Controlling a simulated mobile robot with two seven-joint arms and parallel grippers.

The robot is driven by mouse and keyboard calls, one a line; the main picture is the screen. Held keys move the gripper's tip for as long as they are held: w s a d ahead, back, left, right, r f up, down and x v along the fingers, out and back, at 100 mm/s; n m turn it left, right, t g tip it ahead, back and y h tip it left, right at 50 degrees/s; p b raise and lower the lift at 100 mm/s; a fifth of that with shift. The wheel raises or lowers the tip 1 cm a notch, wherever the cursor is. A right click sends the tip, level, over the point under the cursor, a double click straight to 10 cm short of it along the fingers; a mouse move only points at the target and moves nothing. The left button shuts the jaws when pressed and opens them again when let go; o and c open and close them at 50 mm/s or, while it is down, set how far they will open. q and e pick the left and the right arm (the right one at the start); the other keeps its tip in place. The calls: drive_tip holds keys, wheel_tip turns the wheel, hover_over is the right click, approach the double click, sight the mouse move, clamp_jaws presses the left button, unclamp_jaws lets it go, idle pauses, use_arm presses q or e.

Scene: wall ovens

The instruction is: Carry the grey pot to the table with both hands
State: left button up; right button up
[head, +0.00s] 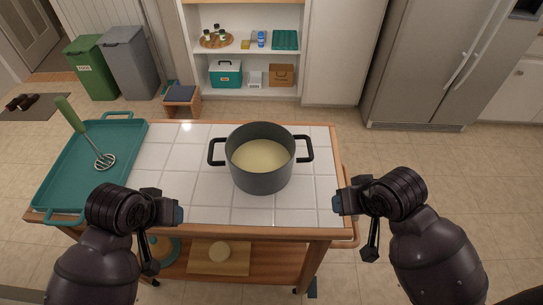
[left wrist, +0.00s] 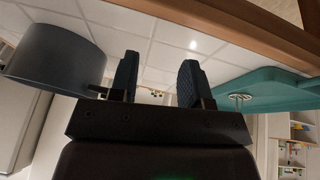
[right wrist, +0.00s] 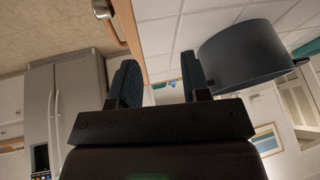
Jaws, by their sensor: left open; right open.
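The grey pot (head: 259,176) stands upright on the white tiled top of a wooden cart (head: 180,160), with pale yellow contents and a black handle on each side. My left gripper (head: 178,214) is open and empty, to the left of the pot and nearer to me. My right gripper (head: 338,203) is open and empty, to the right of the pot by the cart's right edge. Neither touches the pot. The pot also shows in the left wrist view (left wrist: 55,55) and in the right wrist view (right wrist: 245,55).
A teal tray (head: 70,170) with a green-handled whisk (head: 85,135) lies on the cart's left end. A lower shelf holds a board (head: 220,262). Floor is clear on the right.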

use_arm(q)
drive_tip(key=w+d+r, duration=0.3)
drive_tip(key=w+r, duration=0.1)
drive_tip(key=w, duration=0.3)
use_arm(e)
drive_tip(key=w+a+r, duration=0.3)
drive_tip(key=w+r, duration=0.1)
drive_tip(key=w, duration=0.2)
drive_tip(key=m, duration=0.1)
approach(311, 149)
use_arm(q)
approach(210, 153)
drive_tip(key=shift+a+h, duration=0.3)
use_arm(e)
drive_tip(key=shift+w+r, duration=0.1)
drive_tip(key=shift+w, duration=0.1)
drive_tip(key=shift+a, duration=0.1)
use_arm(q)
drive_tip(key=x, duration=1)
drive_tip(key=shift+w+d+f, duration=0.1)
drive_tip(key=shift+w+f, duration=0.05)
drive_tip(key=shift+f, duration=0.2)
use_arm(e)
drive_tip(key=x, duration=1)
drive_tip(key=shift+f, duration=0.45)
use_arm(q)
drive_tip(key=shift+c, duration=0.3)
use_arm(e)
drive_tip(key=shift+c, duration=0.4)
